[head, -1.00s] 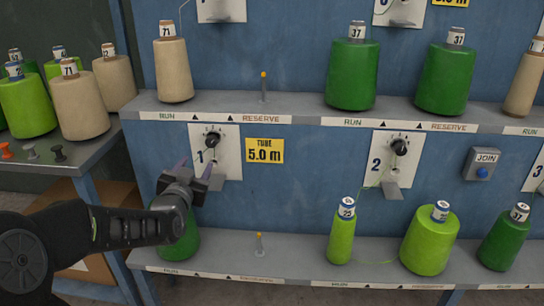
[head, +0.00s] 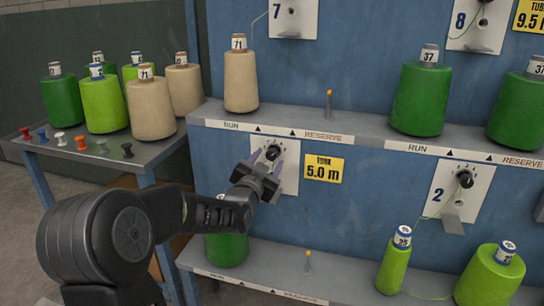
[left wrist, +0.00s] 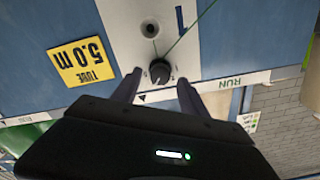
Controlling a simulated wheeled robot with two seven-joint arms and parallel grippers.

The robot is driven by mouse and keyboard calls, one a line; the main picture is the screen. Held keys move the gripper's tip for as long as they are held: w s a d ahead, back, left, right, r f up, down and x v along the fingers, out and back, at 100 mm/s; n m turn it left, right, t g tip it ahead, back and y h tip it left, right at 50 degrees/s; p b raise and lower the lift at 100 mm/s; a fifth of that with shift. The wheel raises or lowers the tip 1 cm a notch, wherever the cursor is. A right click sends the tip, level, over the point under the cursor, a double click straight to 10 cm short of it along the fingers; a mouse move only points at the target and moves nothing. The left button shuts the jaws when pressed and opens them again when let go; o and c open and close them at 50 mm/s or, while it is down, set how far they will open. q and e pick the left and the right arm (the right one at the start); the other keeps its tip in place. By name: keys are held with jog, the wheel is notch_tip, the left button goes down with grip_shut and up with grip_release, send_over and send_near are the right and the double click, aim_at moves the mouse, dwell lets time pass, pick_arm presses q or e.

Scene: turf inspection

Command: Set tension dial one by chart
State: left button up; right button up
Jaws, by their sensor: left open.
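Tension dial one is a black knob (head: 273,153) on a white plate (head: 289,178) on the blue panel, beside the yellow "TUBE 5.0 m" label (head: 323,170). My left gripper (head: 264,155) is open in front of the knob in the head view. In the left wrist view, which is upside down, the knob (left wrist: 160,71) lies just beyond and between the two spread fingertips of my gripper (left wrist: 159,77). I cannot tell whether the fingers touch it. A green thread runs past the knob. No chart shows clearly. My right gripper is not in view.
A tan cone (head: 241,82) stands on the upper shelf above the dial. A green cone (head: 227,248) stands below, partly behind my arm. A side table (head: 80,152) at left holds several cones and coloured pegs. Dial two (head: 464,180) is to the right.

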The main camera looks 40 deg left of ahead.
aim_at(271, 156)
pick_arm(q)
jog(key=x, duration=0.4)
jog(key=shift+c, duration=0.5)
grip_shut()
